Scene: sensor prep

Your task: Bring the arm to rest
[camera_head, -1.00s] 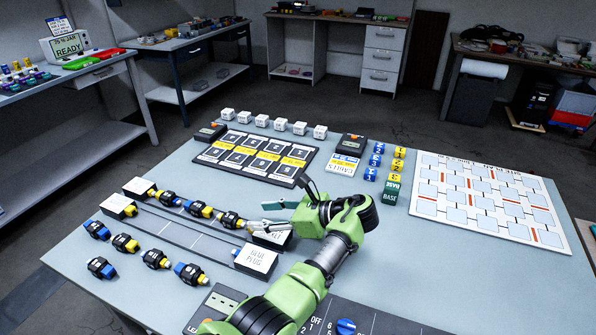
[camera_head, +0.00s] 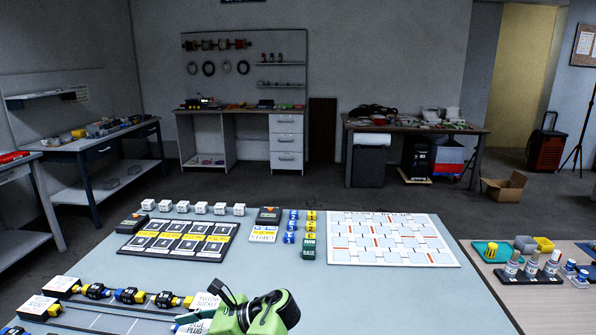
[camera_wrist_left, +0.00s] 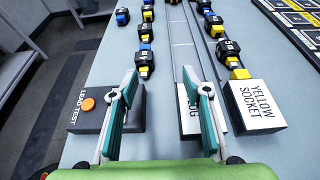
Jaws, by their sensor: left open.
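My left gripper (camera_wrist_left: 160,105) is open and empty, with its two teal-lined fingers apart in the left wrist view. They are above the blue-grey table (camera_wrist_left: 95,48), beside the white-topped YELLOW SOCKET block (camera_wrist_left: 258,104). The left finger partly covers the dark LEAD TEST box (camera_wrist_left: 88,108) with its orange button. The right finger partly covers a white-labelled plug block (camera_wrist_left: 187,122). In the head view the green left arm's wrist (camera_head: 265,315) shows at the bottom edge, by the YELLOW SOCKET block; the rest of the arm is below the picture. My right gripper is not in view.
Yellow- and blue-ended black connectors (camera_head: 130,295) lie in rows at the left. A card board (camera_head: 178,238), white cubes (camera_head: 200,208), coloured cubes (camera_head: 309,228) and a white grid board (camera_head: 390,240) fill the far side. The table right of my wrist is clear.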

